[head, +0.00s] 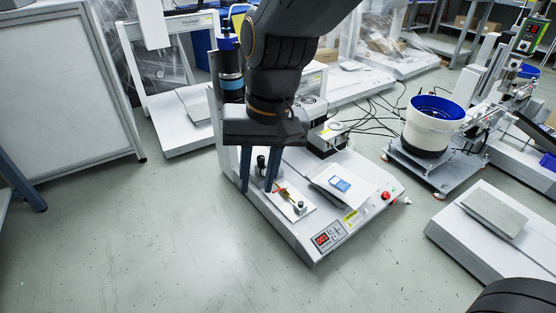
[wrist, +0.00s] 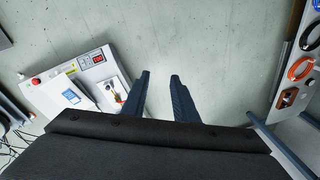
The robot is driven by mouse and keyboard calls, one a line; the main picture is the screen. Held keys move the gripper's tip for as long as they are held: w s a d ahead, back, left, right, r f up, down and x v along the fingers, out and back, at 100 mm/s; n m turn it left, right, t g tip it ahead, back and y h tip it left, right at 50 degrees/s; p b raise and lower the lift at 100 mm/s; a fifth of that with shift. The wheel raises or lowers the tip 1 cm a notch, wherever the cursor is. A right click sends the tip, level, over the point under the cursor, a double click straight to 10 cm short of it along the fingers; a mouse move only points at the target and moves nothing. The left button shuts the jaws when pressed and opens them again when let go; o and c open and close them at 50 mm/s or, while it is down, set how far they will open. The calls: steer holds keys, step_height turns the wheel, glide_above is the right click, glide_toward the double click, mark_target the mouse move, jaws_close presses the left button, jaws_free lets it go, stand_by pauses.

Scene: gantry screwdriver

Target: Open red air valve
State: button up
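The red air valve (head: 283,191) is a small red lever with brass-coloured parts on a white plate at the front left of the gantry machine's base (head: 318,243). In the wrist view the valve (wrist: 117,97) is small, just left of the left fingertip. Which way its lever is turned is too small to tell. My gripper (head: 257,188) hangs over the left part of the machine, its two blue-grey fingers pointing down beside the valve. In the wrist view the fingers (wrist: 160,74) are apart with only bare floor between them. The gripper is open and empty.
The base also carries a red display (head: 321,239), a red button (head: 386,196) and a blue-screened device (head: 340,184). A dark cylinder stands beside the valve. A white bucket (head: 428,133) stands to the right. A board with orange cables (wrist: 299,68) is at right. The front floor is clear.

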steer(key=w+a+f+m+b, duration=0.1)
steer(key=w+f+m, duration=0.2)
steer(key=w+f, duration=0.45)
steer(key=w+f+m, duration=0.4)
steer(key=w, duration=0.7)
steer(key=w+d+f+m+b, duration=0.1)
steer(key=w+f, duration=0.3)
steer(key=f, duration=0.4)
steer(key=w+d+f+m+t+b, duration=0.1)
steer(key=w+f+m+b, duration=0.1)
steer(key=w+f, duration=0.3)
steer(key=w+f+m+b, duration=0.2)
steer(key=w+f, duration=0.3)
steer(key=f, duration=0.6)
steer(key=shift+w+d+f+m, duration=0.1)
steer(key=shift+w+d+m, duration=0.2)
steer(key=shift+d, duration=0.1)
steer(key=shift+c, duration=0.4)
jaws_close()
